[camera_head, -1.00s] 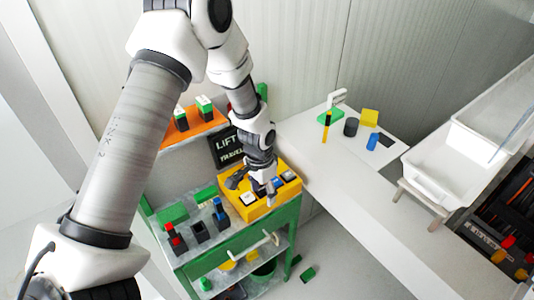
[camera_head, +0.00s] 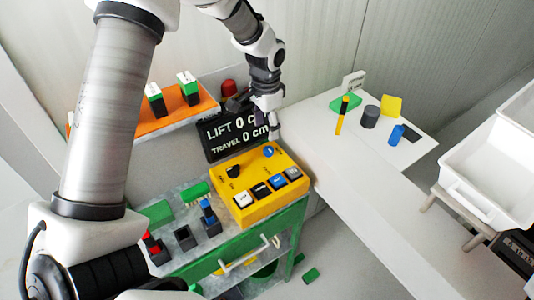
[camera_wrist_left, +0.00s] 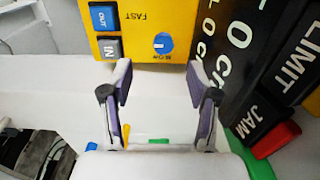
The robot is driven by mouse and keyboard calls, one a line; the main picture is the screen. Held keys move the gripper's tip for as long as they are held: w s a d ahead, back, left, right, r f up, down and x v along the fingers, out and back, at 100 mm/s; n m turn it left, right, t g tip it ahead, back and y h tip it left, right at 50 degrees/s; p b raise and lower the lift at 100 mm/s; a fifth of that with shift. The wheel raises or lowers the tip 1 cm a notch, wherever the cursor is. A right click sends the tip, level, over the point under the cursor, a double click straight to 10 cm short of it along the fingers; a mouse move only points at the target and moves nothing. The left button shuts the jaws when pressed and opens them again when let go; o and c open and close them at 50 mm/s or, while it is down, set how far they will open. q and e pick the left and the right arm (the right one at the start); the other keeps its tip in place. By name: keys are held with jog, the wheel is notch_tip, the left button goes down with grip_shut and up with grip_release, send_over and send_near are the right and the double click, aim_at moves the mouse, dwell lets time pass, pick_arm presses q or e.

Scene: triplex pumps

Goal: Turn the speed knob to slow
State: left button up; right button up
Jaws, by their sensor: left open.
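The yellow control box (camera_head: 254,211) stands on the green cart's top. Its blue speed knob (camera_head: 269,152) is near the box's back right corner. In the left wrist view, the knob (camera_wrist_left: 163,43) has a white mark and sits between the FAST label and a second, blurred label. Its exact setting is hard to tell. My left gripper (camera_head: 273,130) is above and behind the knob, apart from it. In the wrist view the gripper's fingers (camera_wrist_left: 161,82) are open and empty, with the knob ahead of the gap. My right gripper is not in view.
White, black and blue push buttons (camera_head: 262,189) line the box's front. A black knob (camera_head: 234,171) sits at its back left. A black LIFT/TRAVEL display (camera_head: 222,143) stands behind the box. A white table (camera_head: 350,185) with small objects lies to the right.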

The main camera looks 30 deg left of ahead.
aim_at(269, 149)
pick_arm(q)
jog(key=shift+f, duration=0.65)
jog(key=shift+w+f+p, duration=0.25)
jog(key=shift+w+f, duration=0.2)
jog(key=shift+f, duration=0.2)
jog(key=shift+w+f+p, duration=0.2)
jog(key=shift+w+f, duration=0.25)
jog(key=shift+f, duration=0.15)
jog(key=f, duration=0.1)
jog(key=f+p, duration=0.1)
jog(key=f, duration=0.3)
jog(key=shift+s, duration=0.4)
jog(key=shift+w+f, duration=0.1)
jog(key=shift+f, duration=0.15)
jog(key=shift+w+f, duration=0.15)
jog(key=shift+w, duration=0.1)
jog(key=shift+s, duration=0.1)
grip_shut()
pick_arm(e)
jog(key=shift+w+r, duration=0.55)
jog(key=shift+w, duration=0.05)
